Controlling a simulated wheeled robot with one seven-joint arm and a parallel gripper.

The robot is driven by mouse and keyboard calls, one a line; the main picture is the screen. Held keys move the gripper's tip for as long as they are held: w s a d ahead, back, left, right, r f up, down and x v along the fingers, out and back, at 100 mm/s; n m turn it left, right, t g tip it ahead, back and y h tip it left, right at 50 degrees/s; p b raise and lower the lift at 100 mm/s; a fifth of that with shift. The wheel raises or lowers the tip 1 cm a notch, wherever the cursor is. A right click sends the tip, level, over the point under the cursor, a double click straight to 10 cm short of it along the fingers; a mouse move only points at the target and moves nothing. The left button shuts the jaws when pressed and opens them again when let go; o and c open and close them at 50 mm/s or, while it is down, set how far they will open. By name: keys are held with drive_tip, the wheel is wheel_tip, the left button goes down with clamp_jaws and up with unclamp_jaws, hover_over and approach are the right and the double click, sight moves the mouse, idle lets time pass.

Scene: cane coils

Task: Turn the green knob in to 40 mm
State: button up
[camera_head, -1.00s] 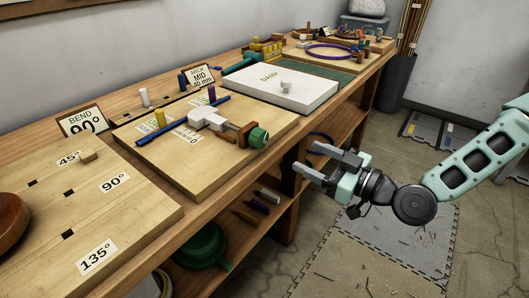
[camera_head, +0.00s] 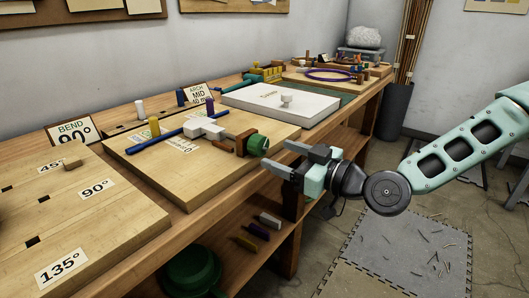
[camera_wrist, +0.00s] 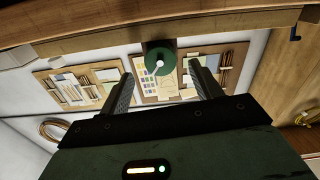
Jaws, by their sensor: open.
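The green knob (camera_head: 257,144) sits at the right end of a brown and white clamp (camera_head: 208,129) on a wooden board (camera_head: 188,168), near the bench's front edge. My gripper (camera_head: 275,157) is open and empty, its fingers pointing at the knob from the right, very close to it. In the wrist view the round face of the knob (camera_wrist: 160,62) shows between and just beyond the two open fingertips (camera_wrist: 160,78). A card reading "ARCH MID 40 mm" (camera_head: 198,94) stands behind.
A board with angle labels (camera_head: 70,222) lies at the left, beside a "BEND 90°" card (camera_head: 76,132). A white block (camera_head: 280,104) lies behind the clamp. Below, a shelf (camera_head: 235,245) holds small coloured blocks.

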sight(263, 148)
drive_tip(key=shift+x, duration=2.75)
drive_tip(key=c, duration=1)
